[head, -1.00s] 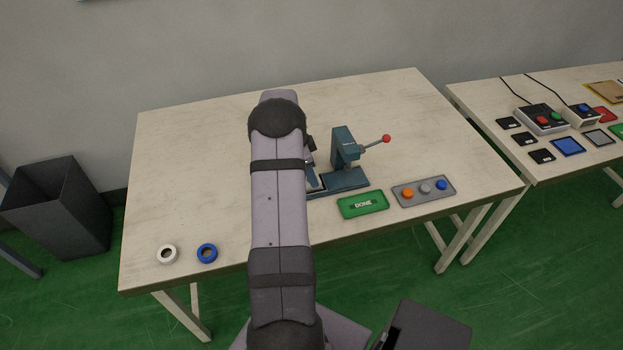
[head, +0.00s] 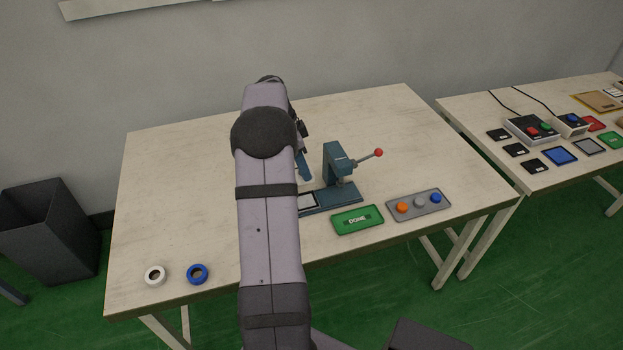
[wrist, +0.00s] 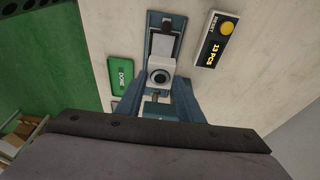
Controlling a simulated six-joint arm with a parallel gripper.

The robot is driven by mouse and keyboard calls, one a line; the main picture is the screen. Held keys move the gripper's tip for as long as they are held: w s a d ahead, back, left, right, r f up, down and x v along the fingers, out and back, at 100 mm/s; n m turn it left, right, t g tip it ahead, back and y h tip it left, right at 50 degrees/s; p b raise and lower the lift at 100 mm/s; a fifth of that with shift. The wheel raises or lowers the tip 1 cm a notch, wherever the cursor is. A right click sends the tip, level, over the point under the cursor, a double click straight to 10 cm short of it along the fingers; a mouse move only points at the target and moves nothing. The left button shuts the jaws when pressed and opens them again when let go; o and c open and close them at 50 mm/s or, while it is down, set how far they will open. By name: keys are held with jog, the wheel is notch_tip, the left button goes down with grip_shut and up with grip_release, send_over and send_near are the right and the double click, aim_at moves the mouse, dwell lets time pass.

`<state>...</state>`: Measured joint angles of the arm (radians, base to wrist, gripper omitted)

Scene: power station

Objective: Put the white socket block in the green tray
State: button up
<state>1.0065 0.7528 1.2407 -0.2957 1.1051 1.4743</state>
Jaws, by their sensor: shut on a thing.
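The white socket block (wrist: 160,72), with a dark round hole in its face, sits between my fingertips in the wrist view. My gripper (wrist: 159,85) is shut on it. The green tray (head: 344,225), marked DONE, lies on the table in front of the press. It also shows in the wrist view (wrist: 114,85), left of my gripper, with no block in it.
The blue-grey press (head: 338,165) has a red-knobbed lever and a pale pad on its base (head: 307,202). A grey button panel (head: 420,213) lies right of the tray. White (head: 155,275) and blue (head: 197,273) rings lie front left.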

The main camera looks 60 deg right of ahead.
jog(key=s+d+b, duration=0.2)
jog(key=s+b, duration=0.1)
jog(key=s, duration=1.4)
jog(key=shift+a+f+p, duration=0.15)
jog(key=shift+f+p, duration=0.95)
jog(key=shift+f, duration=4.35)
jog(key=shift+f, duration=0.1)
jog(key=shift+f, duration=0.15)
jog(key=o, duration=1.1)
jog(key=shift+c, duration=0.2)
jog(key=b+v, duration=0.1)
jog(key=v, duration=1.1)
jog(key=shift+r+b, duration=0.25)
jog(key=shift+b, duration=0.1)
